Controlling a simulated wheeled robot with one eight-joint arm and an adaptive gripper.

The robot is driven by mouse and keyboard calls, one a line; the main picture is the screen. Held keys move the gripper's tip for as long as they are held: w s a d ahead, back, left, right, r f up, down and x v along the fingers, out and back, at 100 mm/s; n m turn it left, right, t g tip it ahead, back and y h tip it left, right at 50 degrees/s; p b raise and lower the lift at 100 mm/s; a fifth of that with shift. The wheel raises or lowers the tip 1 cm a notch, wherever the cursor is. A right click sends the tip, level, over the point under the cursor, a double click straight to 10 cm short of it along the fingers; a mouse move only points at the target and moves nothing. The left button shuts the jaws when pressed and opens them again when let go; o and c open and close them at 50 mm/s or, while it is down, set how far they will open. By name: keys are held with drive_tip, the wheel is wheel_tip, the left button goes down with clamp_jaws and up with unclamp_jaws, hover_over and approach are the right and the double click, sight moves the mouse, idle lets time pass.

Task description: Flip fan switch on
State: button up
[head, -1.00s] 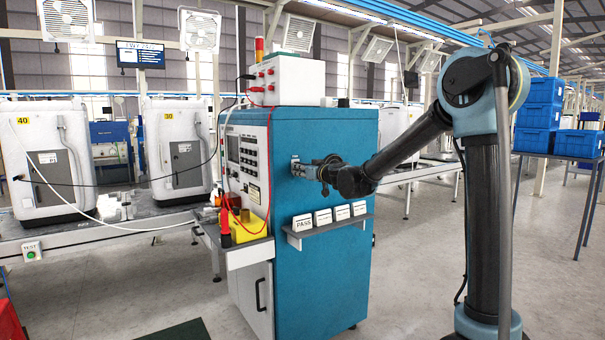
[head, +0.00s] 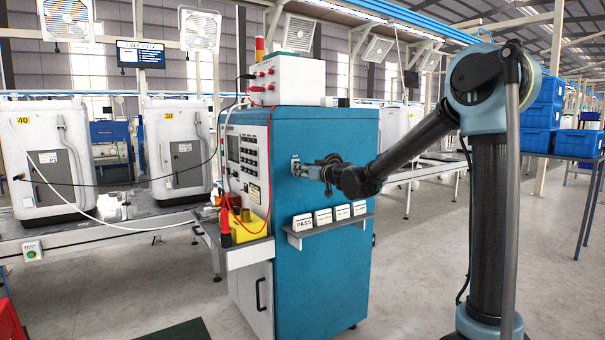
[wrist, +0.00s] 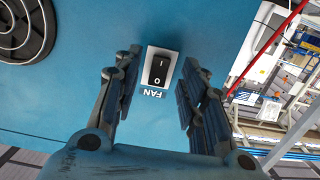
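The fan switch (wrist: 158,68) is a black rocker with I and O marks in a white plate on the blue cabinet. In the wrist view its FAN label reads upside down, just below the plate. Which side of the rocker is pressed in is hard to tell. My gripper (wrist: 158,74) is open and empty, with one finger on each side of the switch and a gap to it. In the head view my gripper (head: 310,170) is at the cabinet's blue side (head: 335,260), over the small switch plate (head: 295,164); contact cannot be told.
A round dark vent (wrist: 25,28) is left of the switch in the wrist view. A small shelf with white cards (head: 330,228) sticks out below my gripper. A red cable (head: 268,160) hangs along the cabinet's edge. Blue crates (head: 540,117) stand on a table at right.

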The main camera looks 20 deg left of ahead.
drive_tip(key=v, duration=1)
drive_tip(key=shift+f, duration=0.1)
